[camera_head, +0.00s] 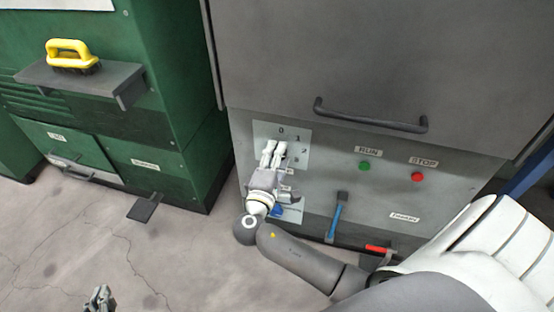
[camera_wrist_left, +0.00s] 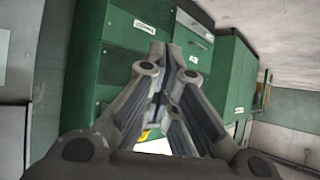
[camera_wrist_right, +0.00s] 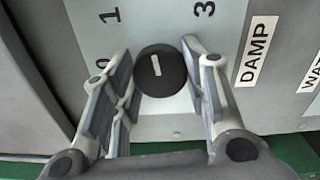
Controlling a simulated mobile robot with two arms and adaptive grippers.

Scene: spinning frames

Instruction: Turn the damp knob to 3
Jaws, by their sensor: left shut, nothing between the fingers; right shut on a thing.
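The damp knob (camera_wrist_right: 170,76) is round and black with a white pointer line, in the right wrist view. It sits on a pale dial plate (camera_head: 262,131) numbered 0 to 3, beside a DAMP label (camera_wrist_right: 257,48). In the head view this gripper (camera_head: 273,148) hides the knob. My left gripper (camera_head: 100,296) is shut and empty at the bottom left, and shows in the left wrist view (camera_wrist_left: 160,52).
A green RUN button (camera_head: 364,165) and red STOP button (camera_head: 417,176) are right of the dial. A blue-handled lever (camera_head: 336,215) and red-handled one (camera_head: 378,249) are lower. The floor (camera_head: 140,240) is clear.

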